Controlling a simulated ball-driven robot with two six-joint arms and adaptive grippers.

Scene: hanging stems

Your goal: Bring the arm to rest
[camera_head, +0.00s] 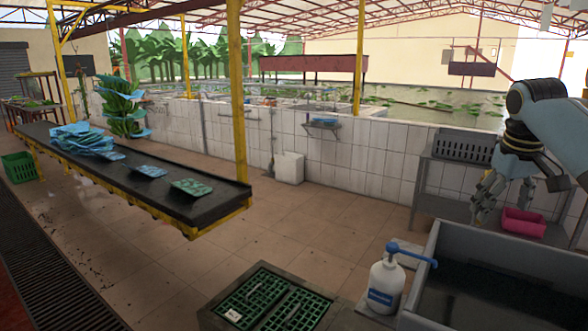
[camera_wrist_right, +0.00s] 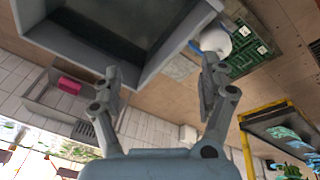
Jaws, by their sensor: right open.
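My right arm comes in from the right edge of the head view. Its gripper (camera_head: 493,198) hangs with fingers down, above and beyond the grey sink's far edge. In the right wrist view the two fingers of the right gripper (camera_wrist_right: 160,82) are spread wide with nothing between them. The grey sink (camera_wrist_right: 88,52) lies beyond them there, and in the head view its rim (camera_head: 480,245) fills the lower right. My left gripper is not in either view.
A white pump bottle (camera_head: 385,287) with a blue nozzle stands beside the sink. A pink tub (camera_head: 524,222) and a dark crate (camera_head: 463,147) are on the grey rack behind. Green floor crates (camera_head: 272,304) lie in front. Middle floor is clear.

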